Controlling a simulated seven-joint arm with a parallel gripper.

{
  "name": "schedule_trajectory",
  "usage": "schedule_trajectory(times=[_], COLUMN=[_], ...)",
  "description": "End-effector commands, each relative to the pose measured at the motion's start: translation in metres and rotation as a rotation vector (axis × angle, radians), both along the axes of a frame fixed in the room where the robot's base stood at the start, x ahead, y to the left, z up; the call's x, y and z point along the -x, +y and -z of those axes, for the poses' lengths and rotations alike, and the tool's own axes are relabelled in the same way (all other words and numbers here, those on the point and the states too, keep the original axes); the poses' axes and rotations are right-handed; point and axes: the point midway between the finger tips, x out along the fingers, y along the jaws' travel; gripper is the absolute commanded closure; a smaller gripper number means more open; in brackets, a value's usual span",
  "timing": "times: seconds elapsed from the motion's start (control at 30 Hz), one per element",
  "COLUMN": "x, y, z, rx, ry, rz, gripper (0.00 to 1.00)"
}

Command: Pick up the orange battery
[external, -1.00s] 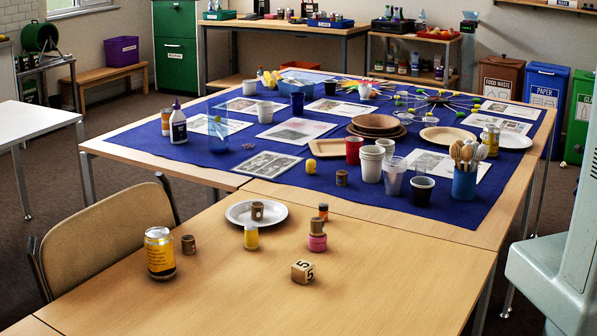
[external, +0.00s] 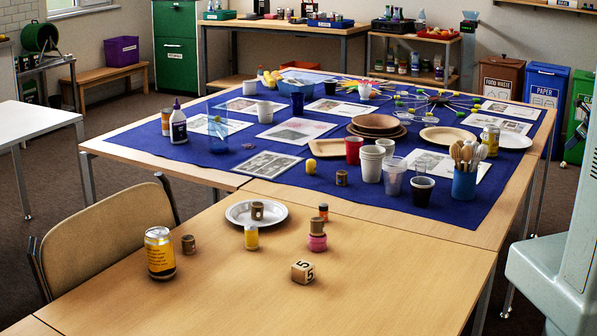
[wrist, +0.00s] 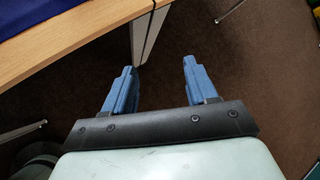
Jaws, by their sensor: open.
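A small cylinder, orange with a dark top (external: 323,211), stands upright on the near wooden table, just behind a pink pot with a brown top (external: 317,237). It looks like the orange battery, but it is too small to be sure. My gripper shows in the wrist view (wrist: 158,66), with its two blue fingers wide apart and nothing between them. It is over the dark floor beside the table's edge, away from the battery. The battery is not in the wrist view, and my fingers are not in the external view.
Near the battery stand a lettered wooden cube (external: 302,272), a yellow jar (external: 251,237), a white plate (external: 240,213) with a brown spool (external: 257,210), another spool (external: 189,245) and a yellow can (external: 160,253). Cups crowd the blue cloth (external: 300,190) behind. The near table's front right (external: 400,290) is clear.

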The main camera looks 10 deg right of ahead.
Motion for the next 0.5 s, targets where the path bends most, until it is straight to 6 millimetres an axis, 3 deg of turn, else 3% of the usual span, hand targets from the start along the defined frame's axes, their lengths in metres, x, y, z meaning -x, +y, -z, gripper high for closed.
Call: schedule_trajectory(times=[0.3,0.5], x=[-0.06,-0.086], y=[0.136,0.231], z=[-0.007,-0.012], rx=[-0.036,-0.054], ry=[0.044,0.08], rz=[-0.149,-0.245], gripper=[0.43,0.43])
